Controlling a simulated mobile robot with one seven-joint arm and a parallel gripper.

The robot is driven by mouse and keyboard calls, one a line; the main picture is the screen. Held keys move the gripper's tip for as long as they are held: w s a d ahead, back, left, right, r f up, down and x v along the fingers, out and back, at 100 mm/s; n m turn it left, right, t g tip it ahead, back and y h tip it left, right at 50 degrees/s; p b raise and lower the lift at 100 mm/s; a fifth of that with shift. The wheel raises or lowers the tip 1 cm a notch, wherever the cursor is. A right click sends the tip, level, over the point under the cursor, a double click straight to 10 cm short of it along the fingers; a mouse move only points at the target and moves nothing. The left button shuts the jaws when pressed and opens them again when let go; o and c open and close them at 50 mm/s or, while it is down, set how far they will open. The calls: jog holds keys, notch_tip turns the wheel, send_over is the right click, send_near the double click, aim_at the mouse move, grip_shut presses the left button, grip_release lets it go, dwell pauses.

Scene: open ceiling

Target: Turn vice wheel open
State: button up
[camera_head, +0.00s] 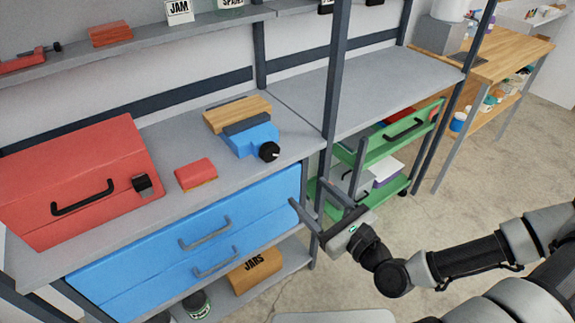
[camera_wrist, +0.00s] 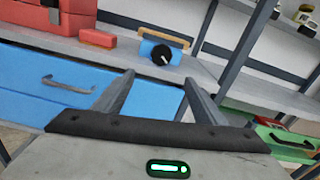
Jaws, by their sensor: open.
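My gripper (camera_head: 324,172) is open and empty. It is in front of the bench, to the right of and lower than the wheel, apart from it. Both fingers also show in the wrist view (camera_wrist: 158,92).
A red toolbox (camera_head: 75,185) and a small red block (camera_head: 196,173) stand left of the vice. Blue drawers (camera_head: 190,245) are below the bench. A dark upright post (camera_head: 335,80) rises right of the vice. A green cart (camera_head: 385,150) stands right of my gripper.

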jog(key=m, duration=0.1)
send_near(272, 153)
jog(key=shift+m, duration=0.3)
jog(key=x, duration=0.9)
jog(key=c, duration=1)
